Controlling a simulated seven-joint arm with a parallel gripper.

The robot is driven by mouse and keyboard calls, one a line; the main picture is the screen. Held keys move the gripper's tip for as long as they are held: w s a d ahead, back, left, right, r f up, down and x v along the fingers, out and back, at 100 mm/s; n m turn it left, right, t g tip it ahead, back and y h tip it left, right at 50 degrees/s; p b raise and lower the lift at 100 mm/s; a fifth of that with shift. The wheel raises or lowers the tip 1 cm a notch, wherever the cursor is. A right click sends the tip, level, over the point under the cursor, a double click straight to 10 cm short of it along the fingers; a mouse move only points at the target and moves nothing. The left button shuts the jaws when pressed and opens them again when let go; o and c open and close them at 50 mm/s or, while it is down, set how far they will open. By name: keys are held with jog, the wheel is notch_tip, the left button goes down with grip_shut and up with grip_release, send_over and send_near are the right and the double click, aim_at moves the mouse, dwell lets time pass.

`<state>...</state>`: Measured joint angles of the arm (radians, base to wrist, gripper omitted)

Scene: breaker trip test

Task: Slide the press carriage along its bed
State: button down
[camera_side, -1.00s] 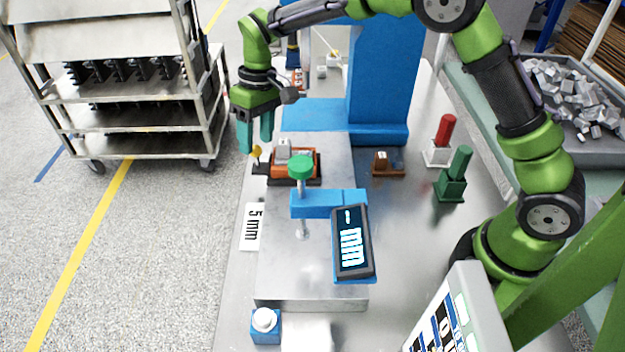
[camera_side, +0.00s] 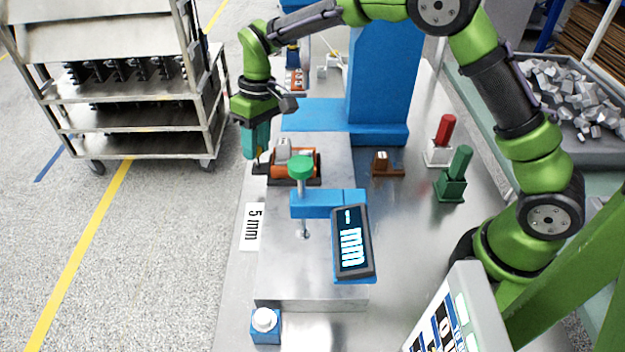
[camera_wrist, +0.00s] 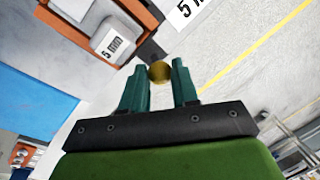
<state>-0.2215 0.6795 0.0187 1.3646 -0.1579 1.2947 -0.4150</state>
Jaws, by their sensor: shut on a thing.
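The press carriage (camera_side: 305,160) is an orange and black block with a grey part on top. It sits on the silver bed (camera_side: 275,285) in the side view, left of the blue press frame. A small brass knob (camera_wrist: 160,71) sticks out on a dark stem from the carriage's side. My gripper (camera_side: 257,155) has its teal fingers shut on this knob, at the carriage's left side. In the wrist view the knob is between the fingertips, and the orange carriage (camera_wrist: 133,10) with its grey block marked "5 mm" (camera_wrist: 112,42) is at upper left. The fingers mostly hide the knob in the side view.
A blue clamp (camera_side: 330,203) with a green knob and a display (camera_side: 351,240) stands on the bed in front of the carriage. A "5 mm" plate (camera_side: 253,226) lies left of it. Red (camera_side: 445,130) and green (camera_side: 458,165) posts and a brown block (camera_side: 383,163) stand right.

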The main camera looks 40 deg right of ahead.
jog(key=shift+s+a, duration=0.1)
jog(key=s+a, duration=1.5)
jog(key=shift+s+a, duration=0.4)
jog(key=shift+a, duration=0.1)
jog(key=c, duration=1.2)
grip_release()
jog(key=shift+s, duration=0.1)
jog(key=shift+o, duration=1.7)
jog(key=shift+r, duration=0.1)
jog(key=d+r, duration=0.3)
jog(key=r, duration=1.3)
jog(key=shift+w+d+r, duration=0.2)
jog(key=shift+w+r, duration=0.05)
jog(key=shift+w, duration=0.2)
